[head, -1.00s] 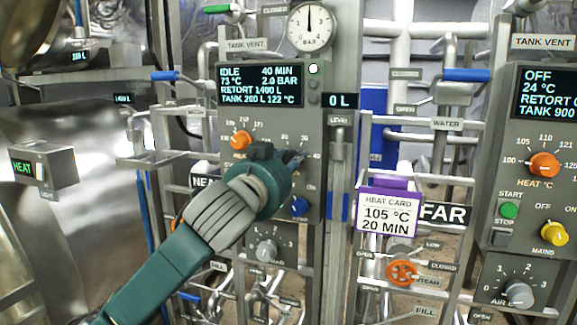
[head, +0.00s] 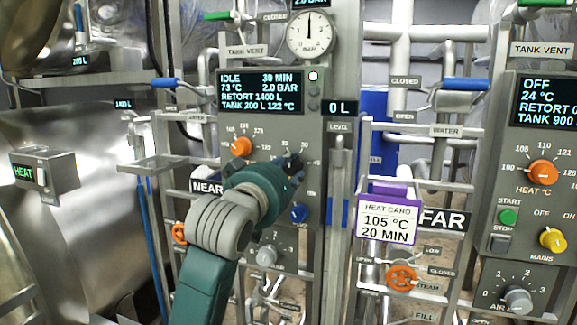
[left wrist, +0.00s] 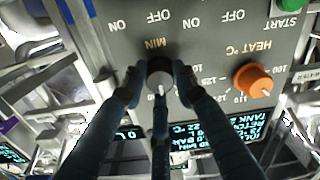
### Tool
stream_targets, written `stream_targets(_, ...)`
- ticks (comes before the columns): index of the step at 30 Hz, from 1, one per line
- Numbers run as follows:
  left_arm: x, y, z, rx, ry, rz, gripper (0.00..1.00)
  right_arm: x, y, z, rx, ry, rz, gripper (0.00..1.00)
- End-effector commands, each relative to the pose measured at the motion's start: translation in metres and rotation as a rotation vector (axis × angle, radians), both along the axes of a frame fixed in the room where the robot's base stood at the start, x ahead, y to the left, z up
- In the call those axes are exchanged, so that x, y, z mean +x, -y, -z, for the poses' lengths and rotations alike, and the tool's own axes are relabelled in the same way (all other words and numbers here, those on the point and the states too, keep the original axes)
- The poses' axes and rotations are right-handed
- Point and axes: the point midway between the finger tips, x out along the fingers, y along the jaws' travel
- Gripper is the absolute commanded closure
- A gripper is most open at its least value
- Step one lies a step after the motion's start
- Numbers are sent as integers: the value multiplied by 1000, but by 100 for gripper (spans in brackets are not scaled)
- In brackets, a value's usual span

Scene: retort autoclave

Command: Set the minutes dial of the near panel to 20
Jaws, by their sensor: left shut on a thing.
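The near panel (head: 235,122) is left of centre in the head view. Its display (head: 260,90) reads IDLE, 30 MIN, 73 °C, 2.0 BAR. My left gripper (head: 294,166) reaches the panel from below left and covers most of the dial in the head view. In the left wrist view its fingers (left wrist: 159,78) are closed around the knob, one on each side. The right gripper is not in view.
An orange HEAT dial (head: 241,147) sits beside the minutes dial, and a blue knob (head: 299,213) is below. A heat card (head: 387,219) reads 105 °C, 20 MIN. The far panel (head: 530,185) stands at the right. Pipes and valve handles surround both panels.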

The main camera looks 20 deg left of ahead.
Motion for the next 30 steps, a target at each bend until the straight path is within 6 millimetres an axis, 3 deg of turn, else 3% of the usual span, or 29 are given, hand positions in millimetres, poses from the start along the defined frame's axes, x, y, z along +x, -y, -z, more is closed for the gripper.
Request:
stream_targets(15,1,2,3,-404,-25,1,98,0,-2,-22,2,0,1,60)
stream_targets(30,1,1,4,-522,-27,0,98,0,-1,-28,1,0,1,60)
